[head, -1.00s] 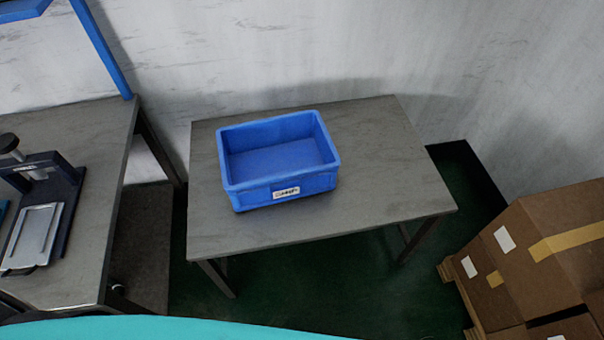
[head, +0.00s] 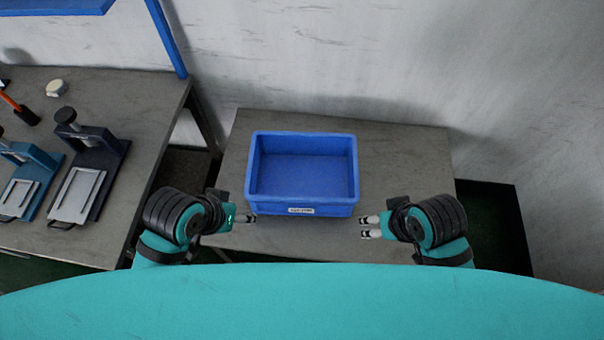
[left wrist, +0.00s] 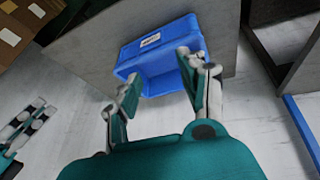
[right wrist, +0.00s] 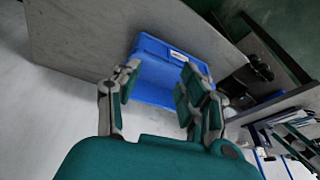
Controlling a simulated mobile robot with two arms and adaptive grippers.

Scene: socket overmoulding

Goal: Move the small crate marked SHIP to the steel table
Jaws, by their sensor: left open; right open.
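An empty blue crate (head: 303,208) with a white label on its near side sits upright on a small grey table (head: 410,165); the label's print is too small to read. My left gripper (head: 250,218) is open just off the crate's near left corner. My right gripper (head: 368,227) is open just off its near right corner. Neither visibly holds the crate. The crate also shows beyond the open fingers in the left wrist view (left wrist: 150,50) and in the right wrist view (right wrist: 160,76). I cannot tell whether this grey table is the steel one.
A grey workbench (head: 110,88) stands to the left, with a dark press (head: 95,165), a blue press (head: 35,180) and small tools on it. A blue post (head: 167,40) rises at its back corner. A pale wall (head: 400,50) closes off the back.

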